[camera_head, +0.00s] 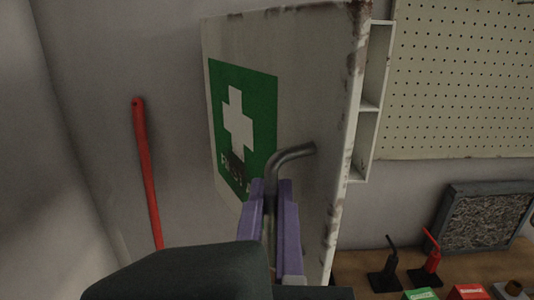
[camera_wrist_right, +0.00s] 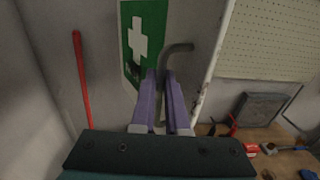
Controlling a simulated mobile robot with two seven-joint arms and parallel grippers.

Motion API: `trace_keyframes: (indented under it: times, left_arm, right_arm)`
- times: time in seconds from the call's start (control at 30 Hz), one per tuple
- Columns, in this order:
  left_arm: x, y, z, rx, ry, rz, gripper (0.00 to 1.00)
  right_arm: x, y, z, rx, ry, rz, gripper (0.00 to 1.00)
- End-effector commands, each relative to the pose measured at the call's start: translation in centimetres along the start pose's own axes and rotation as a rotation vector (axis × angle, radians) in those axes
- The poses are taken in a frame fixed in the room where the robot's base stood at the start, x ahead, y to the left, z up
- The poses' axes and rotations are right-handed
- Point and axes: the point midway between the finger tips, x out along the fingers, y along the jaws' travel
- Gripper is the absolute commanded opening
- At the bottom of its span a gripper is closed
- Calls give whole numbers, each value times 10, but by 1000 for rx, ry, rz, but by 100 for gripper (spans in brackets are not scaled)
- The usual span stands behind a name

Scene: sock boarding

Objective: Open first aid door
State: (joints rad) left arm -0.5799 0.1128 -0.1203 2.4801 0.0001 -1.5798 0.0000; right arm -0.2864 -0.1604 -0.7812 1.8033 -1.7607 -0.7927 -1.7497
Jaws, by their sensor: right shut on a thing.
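The first aid door (camera_head: 305,80) is a white, rust-edged panel with a green sign bearing a white cross (camera_head: 238,120). It stands swung out from its cabinet, and shelf compartments (camera_head: 370,130) show past its right edge. A bent grey metal handle (camera_head: 295,153) sticks out of the door near that edge. My right gripper (camera_head: 271,188) has its purple fingers on both sides of the handle's lower part and is shut on it. The right wrist view also shows the handle (camera_wrist_right: 180,48) running down between the fingers. My left gripper is in neither view.
A red bar (camera_head: 146,170) is at the wall on the left. At the right, a pegboard (camera_head: 460,80) hangs above a wooden bench (camera_head: 350,265) with a grey framed panel (camera_head: 486,215), small black and red tools and boxes.

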Motion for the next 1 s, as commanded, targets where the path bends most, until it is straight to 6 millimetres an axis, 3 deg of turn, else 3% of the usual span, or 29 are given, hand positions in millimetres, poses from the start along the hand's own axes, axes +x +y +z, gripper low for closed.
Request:
trace_keyframes:
  times: [0.53, 0.57, 0.67, 1.0]
  left_arm:
    - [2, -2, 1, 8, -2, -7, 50]
    - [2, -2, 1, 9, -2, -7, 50]
    - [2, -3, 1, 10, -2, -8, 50]
    - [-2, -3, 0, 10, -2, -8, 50]
  right_arm:
    - [-3, 8, -1, 0, 3, 2, 0]
    - [-3, 8, -1, 0, 3, 2, 13]
    - [-3, 7, -1, 0, 2, 1, 24]
    - [-3, 7, 2, -1, 1, 0, 25]
